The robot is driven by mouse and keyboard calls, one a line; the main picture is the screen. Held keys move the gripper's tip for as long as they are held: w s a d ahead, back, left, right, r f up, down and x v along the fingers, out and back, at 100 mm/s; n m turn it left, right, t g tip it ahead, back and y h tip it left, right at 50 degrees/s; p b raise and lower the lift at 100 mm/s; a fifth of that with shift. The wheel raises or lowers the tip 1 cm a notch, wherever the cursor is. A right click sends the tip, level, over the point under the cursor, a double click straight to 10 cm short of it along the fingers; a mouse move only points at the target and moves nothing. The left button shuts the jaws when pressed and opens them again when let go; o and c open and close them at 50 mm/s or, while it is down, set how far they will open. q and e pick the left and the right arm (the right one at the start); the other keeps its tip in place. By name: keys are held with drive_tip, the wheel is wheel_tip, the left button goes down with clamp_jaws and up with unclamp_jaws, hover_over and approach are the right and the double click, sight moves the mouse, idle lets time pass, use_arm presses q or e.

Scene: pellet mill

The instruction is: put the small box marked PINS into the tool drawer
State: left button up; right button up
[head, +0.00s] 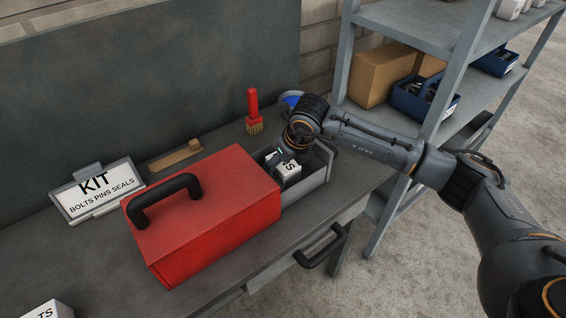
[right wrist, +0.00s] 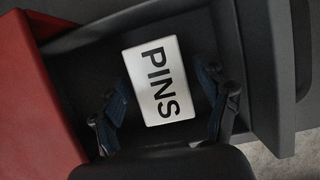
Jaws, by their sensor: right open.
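The small white box marked PINS (head: 288,174) is inside the grey tool drawer (head: 312,184), which stands out from the right end of the red toolbox (head: 205,215). In the right wrist view the PINS box (right wrist: 158,82) lies label up, within the drawer walls. My right gripper (head: 281,160) reaches down into the drawer from above. In the right wrist view its open fingers (right wrist: 163,108) are on either side of the box, with a gap at each side. Whether the box rests flat on the drawer floor is hard to tell. My left gripper is not in view.
A KIT sign (head: 95,190) reads BOLTS PINS SEALS. A red brush (head: 253,110) stands behind the drawer. Another white box (head: 47,311), its label partly cut off, is at the lower left. A shelf (head: 425,28) with a carton and blue bins is at the right.

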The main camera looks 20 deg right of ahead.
drive_tip(key=b+v, duration=0.2)
drive_tip(key=v, duration=1)
drive_tip(key=shift+w, duration=0.1)
